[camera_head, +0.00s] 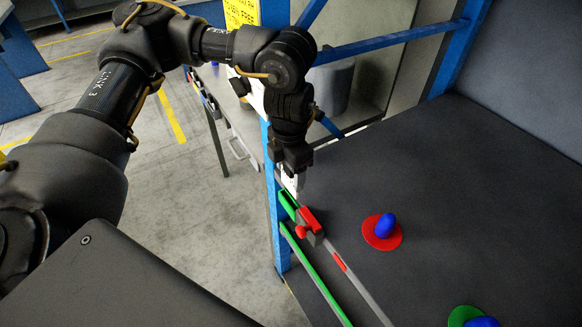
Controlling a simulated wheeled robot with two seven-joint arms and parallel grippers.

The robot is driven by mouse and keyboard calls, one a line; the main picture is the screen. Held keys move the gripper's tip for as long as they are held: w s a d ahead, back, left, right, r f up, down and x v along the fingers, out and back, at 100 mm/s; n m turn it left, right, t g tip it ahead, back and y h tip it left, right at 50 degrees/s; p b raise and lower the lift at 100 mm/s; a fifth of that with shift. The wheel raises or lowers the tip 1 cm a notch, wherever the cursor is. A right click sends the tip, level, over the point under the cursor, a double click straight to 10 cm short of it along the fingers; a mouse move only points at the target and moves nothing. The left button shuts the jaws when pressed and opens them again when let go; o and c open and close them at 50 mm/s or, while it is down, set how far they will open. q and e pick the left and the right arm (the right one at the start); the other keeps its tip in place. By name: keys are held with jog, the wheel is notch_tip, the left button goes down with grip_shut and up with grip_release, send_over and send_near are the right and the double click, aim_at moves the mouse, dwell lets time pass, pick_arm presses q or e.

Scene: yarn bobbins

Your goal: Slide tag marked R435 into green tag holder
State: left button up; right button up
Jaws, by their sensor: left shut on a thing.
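My left gripper (290,170) points down at the front left corner of the dark shelf. It is shut on a small white tag (290,186), which hangs below the fingertips; its marking is too small to read. A short green holder (287,204) sits on the shelf's edge just below the tag. I cannot tell whether the tag touches it or is in it. A red holder piece (310,219) with a red knob (300,232) is right beside it. My right gripper is not in view.
A grey rail (362,287) with a red strip and a long green strip (318,278) run along the shelf edge. A blue bobbin (386,225) stands on a red disc (371,240); a green disc (462,314) is lower right. Blue frame posts (280,236) stand close to my arm.

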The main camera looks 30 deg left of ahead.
aim_at(290, 182)
pick_arm(q)
jog(key=shift+w+f, duration=0.1)
jog(key=shift+f, duration=0.1)
jog(key=shift+f+b, duration=0.35)
jog(key=shift+w+f+b, duration=0.1)
jog(key=shift+f+b, duration=0.85)
jog(key=shift+f, duration=0.5)
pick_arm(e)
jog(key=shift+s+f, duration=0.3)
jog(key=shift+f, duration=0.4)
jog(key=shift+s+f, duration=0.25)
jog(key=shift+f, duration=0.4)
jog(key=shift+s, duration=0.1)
pick_arm(q)
jog(key=shift+f+b, duration=0.1)
jog(key=shift+b, duration=0.25)
jog(key=f+b, duration=0.1)
jog(key=b, duration=0.5)
jog(key=shift+r, duration=0.35)
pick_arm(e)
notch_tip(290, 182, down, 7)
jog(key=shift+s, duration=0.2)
